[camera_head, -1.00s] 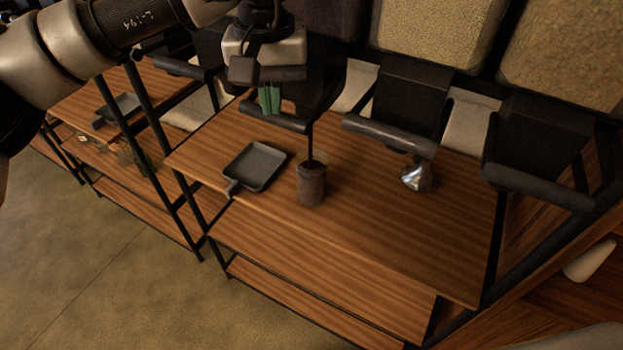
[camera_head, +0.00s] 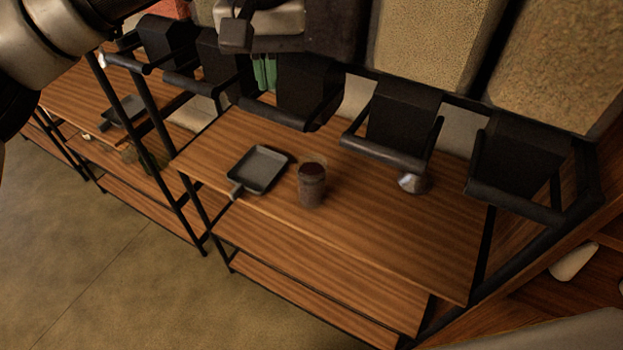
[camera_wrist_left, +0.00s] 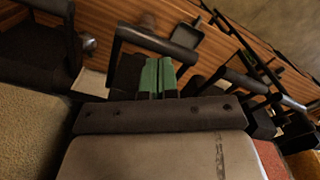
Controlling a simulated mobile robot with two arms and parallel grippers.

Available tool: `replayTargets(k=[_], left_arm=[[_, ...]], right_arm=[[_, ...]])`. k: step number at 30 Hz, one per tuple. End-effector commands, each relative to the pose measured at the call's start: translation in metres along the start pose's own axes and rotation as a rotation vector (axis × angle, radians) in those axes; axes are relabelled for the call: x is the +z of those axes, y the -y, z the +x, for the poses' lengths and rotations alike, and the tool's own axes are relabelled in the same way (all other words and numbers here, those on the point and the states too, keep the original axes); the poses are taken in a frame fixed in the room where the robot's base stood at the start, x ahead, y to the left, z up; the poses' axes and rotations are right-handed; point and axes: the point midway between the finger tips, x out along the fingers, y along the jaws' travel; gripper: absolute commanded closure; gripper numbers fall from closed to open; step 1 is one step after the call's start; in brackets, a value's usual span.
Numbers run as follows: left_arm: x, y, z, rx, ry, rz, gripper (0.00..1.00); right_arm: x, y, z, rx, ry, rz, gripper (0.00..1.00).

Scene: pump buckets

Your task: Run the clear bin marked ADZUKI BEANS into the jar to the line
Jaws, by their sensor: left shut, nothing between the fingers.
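The jar (camera_head: 312,188) stands upright on the wooden table, holding dark reddish-brown beans high up its wall. Its fill line is too small to make out. Above and behind it is a black dispenser (camera_head: 308,88) with a bar handle, under a bin with dark contents (camera_head: 336,28). No label is readable. No stream falls into the jar. My left gripper (camera_head: 264,72) is shut and empty, its green fingertips near the dispenser's bar; in the left wrist view the green fingers (camera_wrist_left: 157,77) are together, with a dark bar beyond them. My right gripper is out of view.
A dark square pan (camera_head: 260,170) lies left of the jar, and a shiny metal scoop or funnel (camera_head: 411,182) lies to the right. More black dispensers (camera_head: 402,120) line the back under bins of pale grain (camera_head: 440,40). The table front is clear.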

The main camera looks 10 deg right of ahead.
Motion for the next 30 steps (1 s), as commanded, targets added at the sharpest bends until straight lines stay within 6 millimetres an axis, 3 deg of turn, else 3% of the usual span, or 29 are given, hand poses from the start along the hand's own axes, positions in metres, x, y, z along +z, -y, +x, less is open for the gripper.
replayTargets(k=[5,18,30], left_arm=[[0.0,0.0,-0.003,0.0,0.0,0.001,1.0],[0.0,0.0,-0.05,0.0,0.0,0.001,1.0],[0.0,0.0,-0.049,0.0,0.0,0.001,1.0]], right_arm=[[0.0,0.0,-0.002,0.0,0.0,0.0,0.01],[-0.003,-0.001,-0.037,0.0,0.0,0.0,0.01],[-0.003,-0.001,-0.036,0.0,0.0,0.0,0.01]])
